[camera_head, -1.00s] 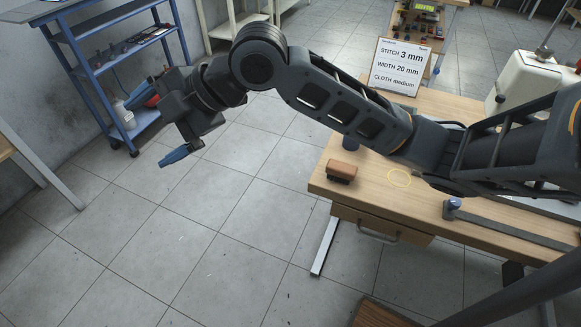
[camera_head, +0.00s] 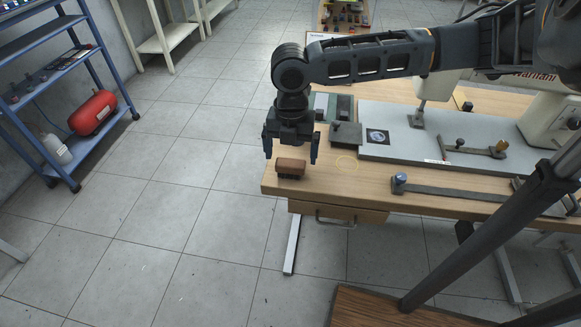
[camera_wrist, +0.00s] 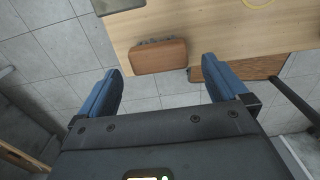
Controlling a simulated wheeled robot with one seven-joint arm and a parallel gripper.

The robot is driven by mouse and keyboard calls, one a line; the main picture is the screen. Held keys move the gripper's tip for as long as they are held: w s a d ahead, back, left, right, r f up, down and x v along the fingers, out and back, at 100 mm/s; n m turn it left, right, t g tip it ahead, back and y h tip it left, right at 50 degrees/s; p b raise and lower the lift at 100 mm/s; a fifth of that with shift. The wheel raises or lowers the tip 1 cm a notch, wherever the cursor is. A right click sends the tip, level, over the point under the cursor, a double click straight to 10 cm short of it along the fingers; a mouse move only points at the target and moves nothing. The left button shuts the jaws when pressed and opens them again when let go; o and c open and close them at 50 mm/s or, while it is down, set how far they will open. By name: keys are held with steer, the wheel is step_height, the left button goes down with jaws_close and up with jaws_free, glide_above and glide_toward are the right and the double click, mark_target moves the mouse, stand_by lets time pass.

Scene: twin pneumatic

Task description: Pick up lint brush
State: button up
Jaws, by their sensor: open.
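The lint brush (camera_head: 290,167) has a brown wooden back over a dark underside. It lies on the wooden table (camera_head: 272,186) near its left front corner. It also shows in the wrist view (camera_wrist: 158,56), near the table edge and ahead of the gap between the fingers. My gripper (camera_head: 291,158) points down above and around the brush area in the head view. Its two blue-padded fingers are open, and nothing is between them in the wrist view (camera_wrist: 168,90). I cannot tell the exact height of the fingertips over the brush.
A yellow ring (camera_head: 346,163) lies right of the brush. A dark block (camera_head: 346,135) and a grey sewing machine bed (camera_head: 455,150) are beyond it. A long metal bar (camera_head: 450,191) with a blue knob lies at the front. Left of the table is open floor, then a blue shelf (camera_head: 62,160).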

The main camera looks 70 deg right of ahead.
mark_target(291, 162)
step_height(291, 162, down, 5)
steer(key=shift+w+d+r+p, duration=0.1)
steer(key=shift+p, duration=0.25)
steer(key=shift+c, duration=0.3)
steer(key=c, duration=0.9)
steer(key=shift+o, duration=0.2)
steer(key=shift+r, duration=0.1)
steer(key=shift+r, duration=0.45)
step_height(291, 162, up, 3)
steer(key=shift+f+b, duration=0.1)
steer(key=shift+b, duration=0.2)
steer(key=s+d+r+b, duration=0.1)
steer(key=s+d+r, duration=0.6)
steer(key=s, duration=0.1)
steer(key=shift+s+d, duration=0.35)
steer(key=shift+d, duration=0.05)
